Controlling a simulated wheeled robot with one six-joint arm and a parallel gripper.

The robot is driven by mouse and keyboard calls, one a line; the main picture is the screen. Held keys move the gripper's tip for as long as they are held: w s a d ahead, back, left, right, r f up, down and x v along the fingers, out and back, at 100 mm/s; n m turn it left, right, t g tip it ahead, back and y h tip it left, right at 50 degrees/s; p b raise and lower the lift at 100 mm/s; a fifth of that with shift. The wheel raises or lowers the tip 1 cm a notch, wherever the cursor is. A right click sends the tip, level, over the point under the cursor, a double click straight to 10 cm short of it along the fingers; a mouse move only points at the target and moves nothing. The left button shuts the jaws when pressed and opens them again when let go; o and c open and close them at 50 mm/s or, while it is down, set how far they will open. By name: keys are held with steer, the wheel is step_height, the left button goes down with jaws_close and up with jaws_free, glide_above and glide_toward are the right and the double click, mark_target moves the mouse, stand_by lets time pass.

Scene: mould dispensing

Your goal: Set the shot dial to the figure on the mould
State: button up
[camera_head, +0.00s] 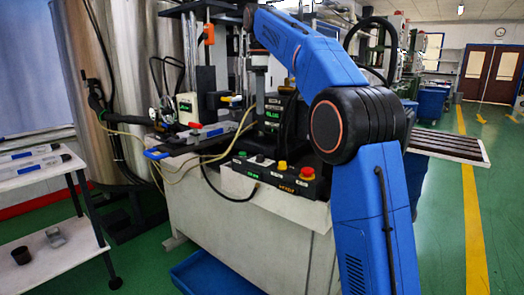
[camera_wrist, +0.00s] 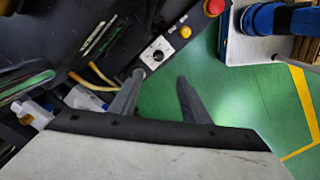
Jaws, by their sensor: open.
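The dial (camera_wrist: 157,53), a black knob on a white plate, sits on a dark control panel in the wrist view. My gripper (camera_wrist: 160,77) is open and empty, its two grey fingers spread just below the dial in the picture, apart from the knob. The dial's setting is too small to read.
A red button (camera_wrist: 213,7) and a yellow button (camera_wrist: 185,31) sit beside the dial. Yellowish hoses (camera_head: 222,155) cross the machine's bench. A white two-level cart (camera_head: 55,262) stands at the left. Green floor (camera_head: 445,245) is open at the right.

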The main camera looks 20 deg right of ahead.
mark_target(260, 155)
steer(key=f, duration=1.7)
steer(key=shift+w+f, duration=0.2)
steer(key=shift+w, duration=0.05)
steer(key=c, duration=1)
